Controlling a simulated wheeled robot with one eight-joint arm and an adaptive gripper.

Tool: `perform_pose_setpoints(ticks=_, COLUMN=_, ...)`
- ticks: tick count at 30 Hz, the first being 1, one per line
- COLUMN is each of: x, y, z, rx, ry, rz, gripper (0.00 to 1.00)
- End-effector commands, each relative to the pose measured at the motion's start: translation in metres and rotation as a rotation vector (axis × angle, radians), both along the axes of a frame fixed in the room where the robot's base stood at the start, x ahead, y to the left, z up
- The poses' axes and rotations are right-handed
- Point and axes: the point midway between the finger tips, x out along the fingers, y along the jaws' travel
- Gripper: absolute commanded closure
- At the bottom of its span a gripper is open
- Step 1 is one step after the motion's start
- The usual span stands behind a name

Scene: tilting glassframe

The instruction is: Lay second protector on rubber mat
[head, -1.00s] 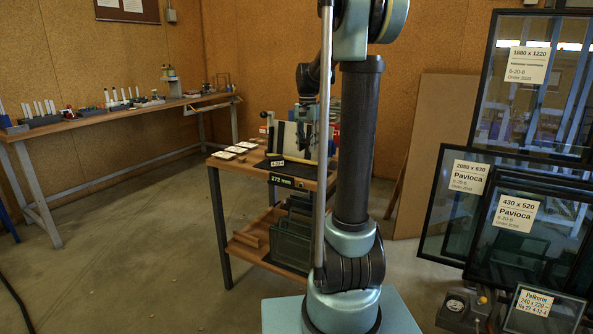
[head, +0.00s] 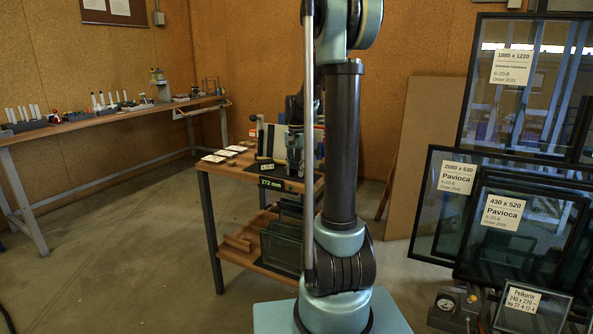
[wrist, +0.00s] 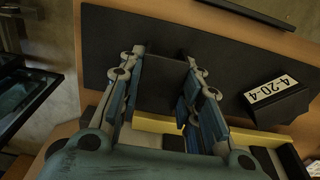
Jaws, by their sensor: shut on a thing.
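My gripper (wrist: 165,85) is shut on a dark, flat piece, which looks like the protector (wrist: 163,88), held between its blue-padded fingers. The black rubber mat (wrist: 225,45) lies on the wooden bench top behind and around the fingers in the wrist view. I cannot tell whether the piece touches the mat, as both are dark. In the head view my gripper (head: 294,155) is over the small bench, partly hidden by my arm. The mat (head: 235,170) shows there as a dark strip.
White cards (head: 222,154) lie at the bench's left. Glass panes (head: 282,240) stand on its lower shelf. Framed glass (head: 500,215) leans at right.

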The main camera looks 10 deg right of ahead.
Motion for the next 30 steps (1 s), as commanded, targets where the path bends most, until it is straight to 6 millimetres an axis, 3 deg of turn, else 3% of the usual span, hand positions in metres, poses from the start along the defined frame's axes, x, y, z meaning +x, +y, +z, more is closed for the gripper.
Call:
perform_pose_setpoints(ticks=4, x=0.000, y=0.001, z=-0.002, rx=0.000, ry=0.000, rz=0.001, gripper=0.81)
perform_pose_setpoints(ticks=5, x=0.000, y=0.001, z=-0.002, rx=0.000, ry=0.000, rz=0.001, gripper=0.61)
perform_pose_setpoints(ticks=7, x=0.000, y=0.001, z=-0.002, rx=0.000, ry=0.000, rz=0.001, gripper=0.48)
perform_pose_setpoints(ticks=20, x=0.000, y=0.001, z=0.003, rx=0.000, ry=0.000, rz=0.001, gripper=0.48)
perform_pose_setpoints(ticks=30, x=0.000, y=0.001, z=0.053, rx=0.000, ry=0.000, rz=0.002, gripper=0.48)
